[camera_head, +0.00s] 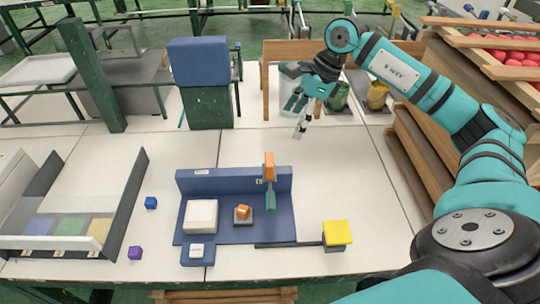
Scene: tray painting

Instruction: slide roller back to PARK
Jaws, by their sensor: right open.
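A blue station (235,182) with a raised back wall stands on the white table. An upright piece with an orange top (269,165) and a teal lower part (271,201) stands at its right end; this looks like the roller, though I cannot be sure. A dark flat bar (285,245) runs from the station's front right to a yellow block (337,233) on a grey base. I cannot read a PARK mark. My right gripper (299,119) is open and empty, above the table behind the station, apart from the orange-topped piece. My left gripper is out of view.
On the station are a white block (201,216) and an orange cube (243,212) on a grey pad. A grey-white container (290,75) stands behind my gripper. The table right of the station is mostly clear.

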